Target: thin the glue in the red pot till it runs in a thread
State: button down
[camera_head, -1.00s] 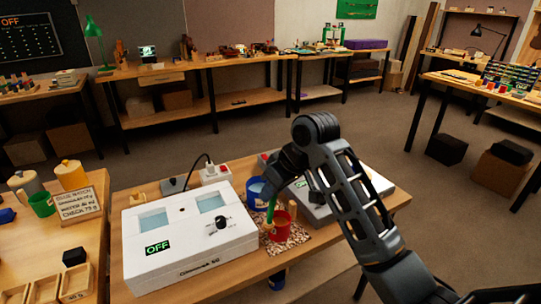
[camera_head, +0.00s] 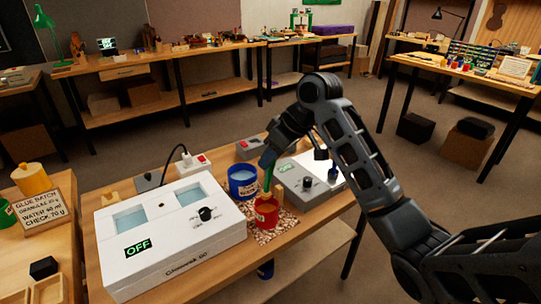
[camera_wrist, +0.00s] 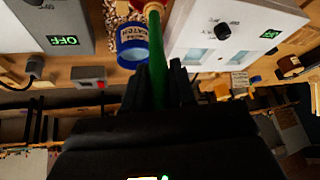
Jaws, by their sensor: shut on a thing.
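The red pot (camera_head: 266,218) stands on a speckled mat on the bench. My gripper (camera_head: 268,160) is above it, shut on a green-handled tool (camera_head: 267,180) that points down to the pot. The handle also shows in the wrist view (camera_wrist: 156,55), between my fingers (camera_wrist: 160,82). Its lower end meets the pot's mouth, but I cannot tell how deep it sits. The glue's thickness cannot be made out. A blue pot labelled water (camera_head: 242,184), holding pale blue liquid, stands just behind and left of the red pot; it also shows in the wrist view (camera_wrist: 130,56).
A white two-well bath (camera_head: 170,245) reading OFF stands left of the pots. A grey device with a knob (camera_head: 312,186) stands close on the right. A glue-batch sign (camera_head: 45,205) and yellow-lidded pot (camera_head: 31,178) are on the left bench.

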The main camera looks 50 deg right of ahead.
aim_at(270, 183)
jog(key=shift+f+b, duration=2.1)
jog(key=shift+f, duration=1.95)
notch_tip(270, 183, up, 8)
jog(key=p, duration=0.8)
jog(key=shift+r, duration=0.15)
jog(key=shift+r+p, duration=0.3)
jog(key=shift+r, duration=1.9)
